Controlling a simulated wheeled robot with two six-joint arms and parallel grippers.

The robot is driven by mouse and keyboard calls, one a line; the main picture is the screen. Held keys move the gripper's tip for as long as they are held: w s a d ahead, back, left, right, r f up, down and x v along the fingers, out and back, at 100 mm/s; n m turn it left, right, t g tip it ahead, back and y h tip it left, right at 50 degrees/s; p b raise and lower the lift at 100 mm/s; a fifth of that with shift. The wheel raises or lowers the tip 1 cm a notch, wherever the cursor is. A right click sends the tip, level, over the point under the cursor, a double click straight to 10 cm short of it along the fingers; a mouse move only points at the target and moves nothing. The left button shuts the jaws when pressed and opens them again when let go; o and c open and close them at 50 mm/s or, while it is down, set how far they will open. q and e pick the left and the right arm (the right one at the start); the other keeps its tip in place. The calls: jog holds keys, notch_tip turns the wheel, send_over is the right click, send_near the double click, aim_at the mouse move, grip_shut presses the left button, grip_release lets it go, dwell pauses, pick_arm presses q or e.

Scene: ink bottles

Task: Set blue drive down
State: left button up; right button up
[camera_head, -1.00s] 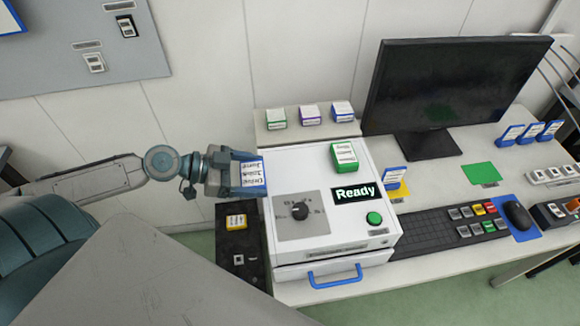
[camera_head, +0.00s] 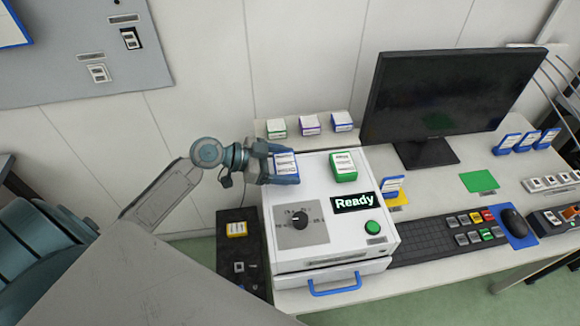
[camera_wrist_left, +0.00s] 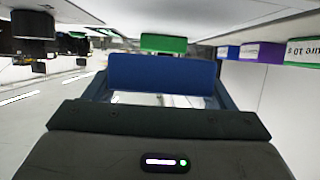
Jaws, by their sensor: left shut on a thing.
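The blue drive (camera_head: 285,162), a blue block with a white label, is in my left gripper (camera_head: 283,170) over the left back part of the white machine's top (camera_head: 315,180). In the left wrist view the blue drive (camera_wrist_left: 161,74) sits between the gripper's fingers (camera_wrist_left: 160,92). Whether it touches the machine's top cannot be told. A green drive (camera_head: 343,167) stands on the top to its right. My right gripper is not in view.
Three small boxes (camera_head: 309,124) stand on a ledge behind. A yellow-labelled block (camera_head: 236,229) lies on the dark panel at left. A monitor (camera_head: 450,100) stands at right.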

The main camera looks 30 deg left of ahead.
aim_at(290, 170)
pick_arm(q)
jog(key=shift+w+d+f+p, duration=0.2)
jog(key=shift+w+f+p, duration=0.25)
jog(key=shift+f, duration=0.1)
jog(key=shift+w+d+f+p, duration=0.15)
jog(key=shift+w+f+p, duration=0.15)
jog(key=shift+f+p, duration=0.2)
jog(key=shift+f, duration=0.55)
jog(key=shift+s, duration=0.1)
jog(key=shift+f, duration=0.1)
jog(key=shift+f+b, duration=0.1)
jog(key=shift+b, duration=0.25)
jog(key=o, duration=1.1)
jog(key=shift+c, duration=0.2)
